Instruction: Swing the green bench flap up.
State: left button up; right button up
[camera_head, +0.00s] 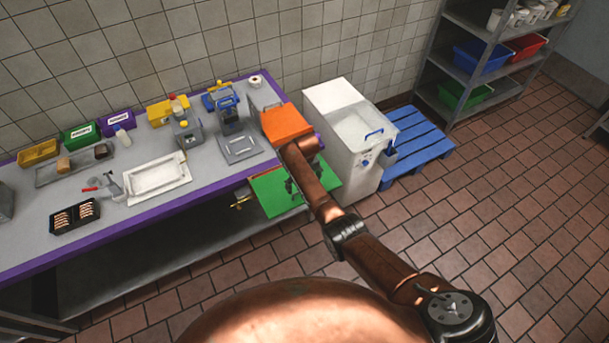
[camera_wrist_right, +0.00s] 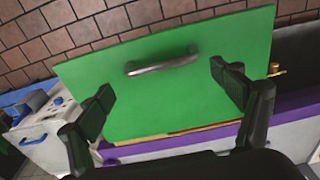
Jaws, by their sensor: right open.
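The green bench flap (camera_head: 271,199) hangs at the right end of the bench, below the top's purple edge, partly hidden by my right arm. In the right wrist view, the flap (camera_wrist_right: 180,105) fills the middle, with a curved metal handle (camera_wrist_right: 162,65) on its face. My right gripper (camera_wrist_right: 161,79) is open, its two dark fingers apart on either side of the handle. I see no finger closed on the handle; contact with the flap is unclear. In the head view the right gripper (camera_head: 299,190) is small and dark in front of the flap. My left gripper is not in view.
The bench (camera_head: 215,163) carries a white tray (camera_head: 158,179), small machines and coloured bins. A white machine (camera_head: 345,150) and a blue pallet (camera_head: 418,148) stand to the right of the flap. Brass-coloured hardware (camera_head: 240,200) shows beside the flap. Tiled floor in front is clear.

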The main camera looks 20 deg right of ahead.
notch_tip(320, 180, up, 8)
jog(key=shift+s+f, duration=0.25)
jog(key=shift+s, duration=0.05)
jog(key=shift+d+f, duration=0.1)
jog(key=shift+d, duration=0.05)
